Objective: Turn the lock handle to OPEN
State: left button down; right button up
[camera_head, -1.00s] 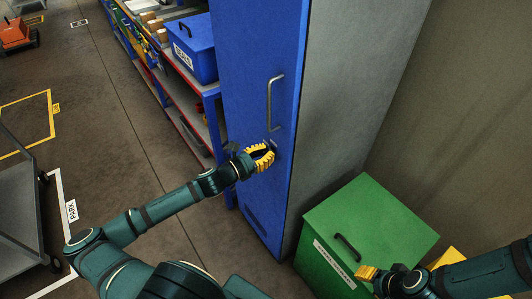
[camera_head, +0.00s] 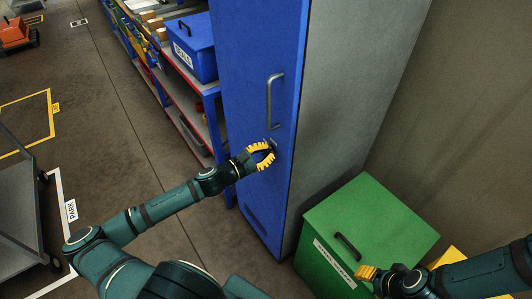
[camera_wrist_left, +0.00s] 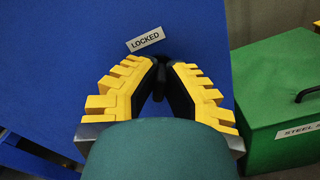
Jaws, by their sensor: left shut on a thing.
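A tall blue cabinet (camera_head: 255,55) has a long grey pull handle (camera_head: 270,100) on its door. My left gripper (camera_head: 272,151) is at the door below that handle, with its yellow fingers closed in on the small dark lock handle (camera_wrist_left: 161,60). In the left wrist view, the fingertips (camera_wrist_left: 161,66) meet around the lock handle, and much of it is hidden between them. A white label reading LOCKED (camera_wrist_left: 145,40) is on the door just above the fingertips. My right gripper (camera_head: 368,273) is at the lower right, away from the cabinet; its opening is unclear.
A green bin (camera_head: 375,225) with a black lid handle stands right of the cabinet, near my right arm. Shelving with a blue box (camera_head: 192,48) stands left of the cabinet. A grey cart (camera_head: 22,205) is at the far left. The floor between is clear.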

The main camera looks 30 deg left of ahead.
pick_arm(q)
jog(key=m+b, duration=0.1)
jog(key=m, duration=0.2)
jog(key=shift+m, duration=0.4)
jog(key=m+b, duration=0.2)
jog(key=m, duration=0.2)
jog(key=shift+d+f, duration=0.1)
jog(key=shift+m+b, duration=1.05)
jog(key=shift+m, duration=0.65)
jog(key=c, duration=1.1)
grip_release()
jog(key=shift+o, duration=0.2)
jog(key=v, duration=1.2)
